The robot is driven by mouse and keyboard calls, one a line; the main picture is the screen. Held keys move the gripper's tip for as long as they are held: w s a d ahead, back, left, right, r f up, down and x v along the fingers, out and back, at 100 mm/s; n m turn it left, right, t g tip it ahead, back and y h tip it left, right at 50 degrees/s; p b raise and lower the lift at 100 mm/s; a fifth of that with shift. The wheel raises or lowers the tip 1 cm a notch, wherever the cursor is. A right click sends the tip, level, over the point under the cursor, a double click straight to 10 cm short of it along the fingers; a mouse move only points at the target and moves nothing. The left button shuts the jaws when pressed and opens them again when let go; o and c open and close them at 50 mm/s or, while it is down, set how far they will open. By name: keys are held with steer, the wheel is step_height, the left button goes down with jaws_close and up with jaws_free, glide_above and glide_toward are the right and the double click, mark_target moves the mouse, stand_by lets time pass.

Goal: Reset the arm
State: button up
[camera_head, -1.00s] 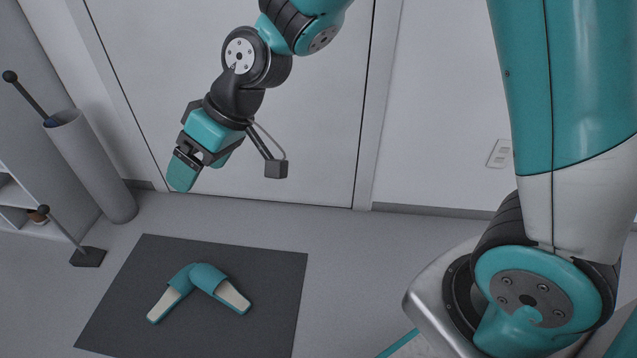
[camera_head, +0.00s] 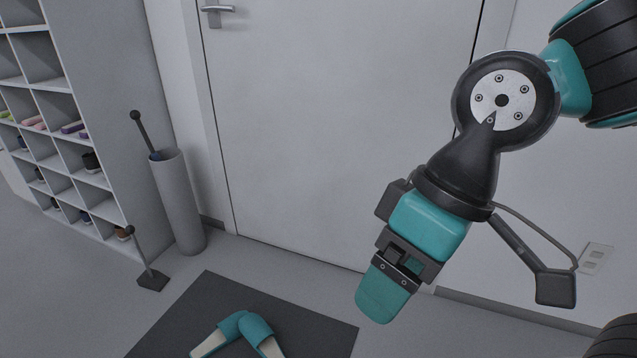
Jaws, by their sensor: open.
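My gripper (camera_head: 386,290) hangs in the air right of centre, in front of the white door. It points down and slightly left. Its teal fingers are seen nearly in line, so the gap between them is hard to see; it is open and I see nothing in it. A pair of teal slippers (camera_head: 237,328) with pale insoles lies on the dark grey mat (camera_head: 310,320) below and to the left of my gripper, well apart from it. The slippers are cut off by the bottom edge of the picture.
A white shelf (camera_head: 95,178) of cubbies with shoes stands at the left. A grey cylinder stand (camera_head: 178,205) with a black-knobbed rod is beside it, near a small stand (camera_head: 150,275) with a black base. The closed door (camera_head: 330,130) is behind my gripper.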

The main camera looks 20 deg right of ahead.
step_height(320, 180, up, 32)
steer(key=p, duration=3.1)
steer(key=shift+r, duration=0.2)
